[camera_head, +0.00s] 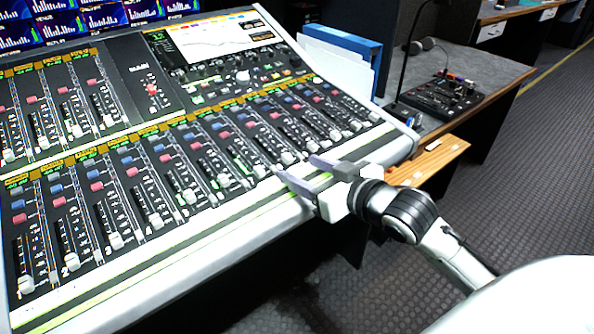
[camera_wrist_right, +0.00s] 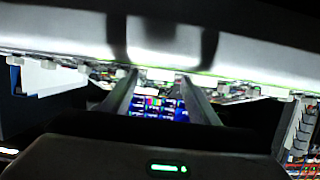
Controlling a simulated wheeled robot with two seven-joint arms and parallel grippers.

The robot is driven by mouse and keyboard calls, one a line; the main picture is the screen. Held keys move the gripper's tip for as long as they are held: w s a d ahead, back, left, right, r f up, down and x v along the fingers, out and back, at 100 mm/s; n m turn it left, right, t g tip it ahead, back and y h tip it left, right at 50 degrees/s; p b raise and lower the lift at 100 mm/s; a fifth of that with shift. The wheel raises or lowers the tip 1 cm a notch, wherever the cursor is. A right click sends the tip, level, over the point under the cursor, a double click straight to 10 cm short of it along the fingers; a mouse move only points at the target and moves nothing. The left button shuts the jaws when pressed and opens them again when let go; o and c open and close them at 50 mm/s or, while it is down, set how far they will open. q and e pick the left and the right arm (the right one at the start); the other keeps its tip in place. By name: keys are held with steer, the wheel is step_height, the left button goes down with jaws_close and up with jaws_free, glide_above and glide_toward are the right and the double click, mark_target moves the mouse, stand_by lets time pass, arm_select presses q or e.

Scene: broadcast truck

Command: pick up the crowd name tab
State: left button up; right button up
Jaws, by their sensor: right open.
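I cannot make out a tab that reads "crowd" in either view; the console's small labels are too small to read. My right gripper (camera_head: 296,167) is open at the front edge of the mixing console (camera_head: 215,217), its two grey fingers pointing at the lower fader row. In the right wrist view, the fingers (camera_wrist_right: 158,73) stand apart with a small pale block between their tips in the picture. I cannot tell whether that block is a fader cap or a tab, or whether the fingers touch anything. My left gripper is not in view.
Bright screens (camera_head: 85,18) stand behind the console. A blue binder (camera_head: 340,42) and white papers stand at its back right. A grey side desk (camera_head: 465,75) holds a small black control box (camera_head: 443,95). A wooden board (camera_head: 430,160) lies right of the console. Carpeted floor is open at right.

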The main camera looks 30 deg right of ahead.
steer(key=shift+c, duration=0.2)
steer(key=c, duration=1.1)
steer(key=shift+r, duration=0.1)
